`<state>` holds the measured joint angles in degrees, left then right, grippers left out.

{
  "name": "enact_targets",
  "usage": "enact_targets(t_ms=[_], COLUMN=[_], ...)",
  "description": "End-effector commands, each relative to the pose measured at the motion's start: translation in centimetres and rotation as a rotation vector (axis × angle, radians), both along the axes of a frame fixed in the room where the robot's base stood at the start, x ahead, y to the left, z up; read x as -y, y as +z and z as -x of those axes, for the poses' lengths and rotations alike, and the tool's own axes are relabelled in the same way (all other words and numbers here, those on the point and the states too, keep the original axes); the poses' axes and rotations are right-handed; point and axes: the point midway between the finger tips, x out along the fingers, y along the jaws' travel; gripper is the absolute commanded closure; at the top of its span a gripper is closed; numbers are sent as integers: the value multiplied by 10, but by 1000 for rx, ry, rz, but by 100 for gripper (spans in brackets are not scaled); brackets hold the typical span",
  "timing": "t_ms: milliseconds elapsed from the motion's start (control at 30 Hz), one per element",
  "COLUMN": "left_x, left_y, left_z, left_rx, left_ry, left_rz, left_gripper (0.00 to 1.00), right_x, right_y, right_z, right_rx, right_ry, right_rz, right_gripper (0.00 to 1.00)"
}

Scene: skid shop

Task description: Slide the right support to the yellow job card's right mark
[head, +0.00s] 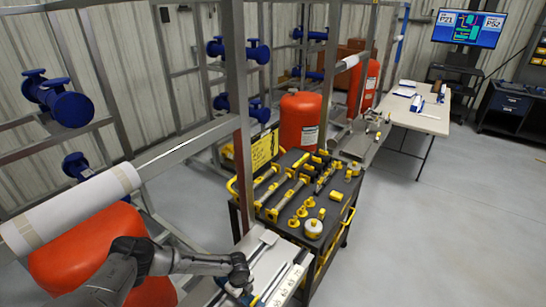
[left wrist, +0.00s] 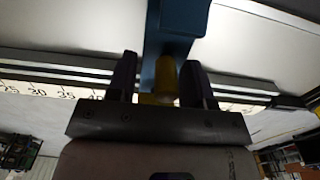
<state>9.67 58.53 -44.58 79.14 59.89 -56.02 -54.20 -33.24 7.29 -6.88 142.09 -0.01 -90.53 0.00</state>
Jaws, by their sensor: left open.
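My left gripper (head: 240,284) is low in the head view, over a light bench with a numbered white scale strip (head: 287,286). In the left wrist view the gripper (left wrist: 160,72) is open, its two dark fingers on either side of a yellow knob (left wrist: 165,78). The knob is on a blue support (left wrist: 172,35); I cannot tell whether this is the right one or whether the fingers touch it. The scale (left wrist: 55,92) runs behind the fingers. A yellow sign with dark writing (head: 265,149) stands behind the tool cart; I cannot tell whether it is the job card. My right gripper is not in view.
A dark tool cart (head: 330,218) with several yellow-and-grey tools stands beyond the bench. A metal frame post (head: 237,90) rises close by. A white roll (head: 70,210) and an orange tank (head: 90,255) are at left. The floor at right (head: 450,220) is clear.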

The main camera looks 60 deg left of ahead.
Motion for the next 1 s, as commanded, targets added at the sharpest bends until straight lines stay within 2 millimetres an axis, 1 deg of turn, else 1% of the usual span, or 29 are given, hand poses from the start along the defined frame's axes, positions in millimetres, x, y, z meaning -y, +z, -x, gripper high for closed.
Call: enact_targets(t_ms=[33,800,1000], left_x=[0,-1,-1], left_y=[5,63,67], left_z=[0,0,0], left_rx=[1,1,1], left_ry=[0,2,2], left_rz=[-1,-1,-1], left_gripper=[53,53,53], right_x=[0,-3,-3], right_y=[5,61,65], right_z=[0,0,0], right_rx=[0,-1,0], right_ry=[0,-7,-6], right_rz=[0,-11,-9], right_gripper=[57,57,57])
